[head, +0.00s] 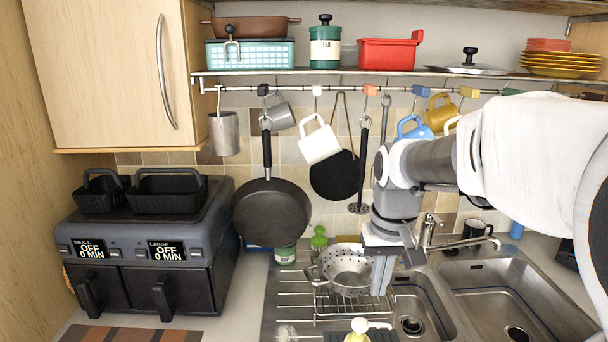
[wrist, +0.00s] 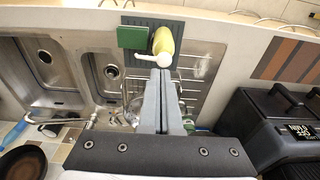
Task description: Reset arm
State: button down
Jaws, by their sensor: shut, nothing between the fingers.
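My gripper (head: 380,280) points down in front of the hanging rail, over the drainer beside the sink. In the wrist view its two fingers (wrist: 162,78) lie together, shut, with nothing between them. My arm reaches in from the right side of the head view. A white mug (head: 319,140), a grey mug (head: 279,115), a blue mug (head: 413,127) and a yellow mug (head: 440,112) hang from the rail (head: 345,91). The gripper is below and apart from them. My arm partly hides the rail's right end.
A steel colander (head: 345,268) stands on the drainer just left of the gripper. The sink (head: 500,290) and faucet (head: 428,230) are to the right. A black air fryer (head: 150,250) stands at left. A soap bottle (wrist: 164,42) and green sponge (wrist: 132,37) lie near the fingertips in the wrist view.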

jog(key=s+r+t, duration=0.2)
jog(key=s+t, duration=0.2)
jog(key=s, duration=1.2)
jog(key=shift+s+r, duration=0.15)
jog(key=shift+r, duration=0.25)
